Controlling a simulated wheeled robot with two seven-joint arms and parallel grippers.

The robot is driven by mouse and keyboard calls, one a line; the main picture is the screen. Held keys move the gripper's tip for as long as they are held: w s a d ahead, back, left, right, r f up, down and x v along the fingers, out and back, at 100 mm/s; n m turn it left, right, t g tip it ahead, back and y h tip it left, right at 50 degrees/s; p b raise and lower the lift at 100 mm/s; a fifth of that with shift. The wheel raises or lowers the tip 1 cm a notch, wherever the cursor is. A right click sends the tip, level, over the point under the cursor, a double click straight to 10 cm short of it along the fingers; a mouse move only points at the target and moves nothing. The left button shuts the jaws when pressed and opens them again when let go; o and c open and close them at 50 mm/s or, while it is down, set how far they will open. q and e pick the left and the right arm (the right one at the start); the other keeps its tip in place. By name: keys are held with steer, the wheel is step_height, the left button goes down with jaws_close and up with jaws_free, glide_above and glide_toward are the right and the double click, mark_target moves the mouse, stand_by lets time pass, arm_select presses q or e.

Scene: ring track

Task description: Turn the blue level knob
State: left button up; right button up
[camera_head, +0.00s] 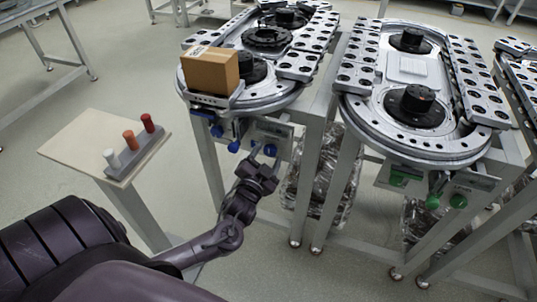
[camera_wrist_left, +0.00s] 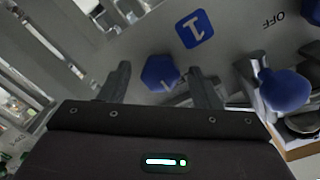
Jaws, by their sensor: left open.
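The blue level knob (camera_head: 270,150) is on the front panel (camera_head: 272,133) below the left ring track. In the left wrist view the blue knob (camera_wrist_left: 160,72) carries a white pointer mark and appears between my finger tips. My left gripper (camera_head: 262,161) is open, just in front of and below the knob in the head view. In the left wrist view its two fingers (camera_wrist_left: 160,80) stand on either side of the knob; I cannot tell whether they touch it. My right gripper is not in view.
A blue ball-ended lever (camera_head: 233,146) is close left of the knob; its ball (camera_wrist_left: 285,90) is near an OFF label. A blue "1" label (camera_wrist_left: 194,28) is on the panel. A cardboard box (camera_head: 210,70) sits on the track above. A stand (camera_head: 88,134) holds coloured pegs at left.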

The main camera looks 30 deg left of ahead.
arm_select(q)
steer(key=shift+w, duration=0.2)
steer(key=shift+c, duration=0.3)
steer(key=c, duration=0.9)
steer(key=shift+n, duration=0.3)
